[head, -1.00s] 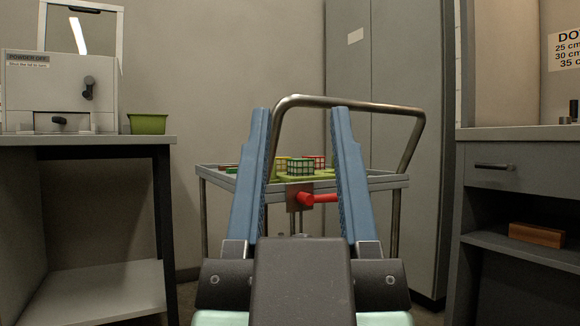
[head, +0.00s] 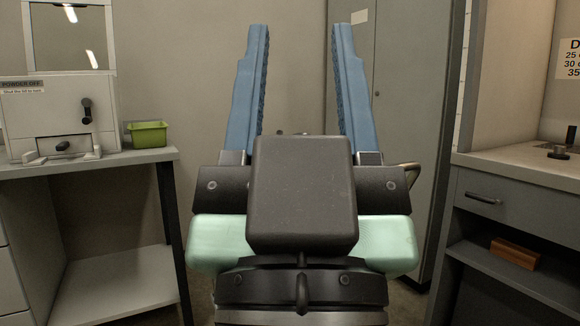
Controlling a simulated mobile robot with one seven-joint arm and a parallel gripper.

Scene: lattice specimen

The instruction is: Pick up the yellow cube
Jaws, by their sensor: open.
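My gripper (head: 302,35) is in the middle of the head view, pointing up and away. Its two blue fingers stand wide apart with only the wall and a grey cabinet showing between them. It is open and empty. No yellow cube shows now. The trolley is almost wholly hidden behind my gripper; only a bit of its metal handle (head: 408,170) shows at the right of the gripper. Whatever lies on the trolley is hidden.
A grey bench (head: 90,163) at left holds a white machine (head: 55,112) and a green bin (head: 148,134). A tall grey cabinet (head: 410,100) stands behind. At right, a counter (head: 510,165) has a drawer and a shelf with an orange-brown block (head: 514,253).

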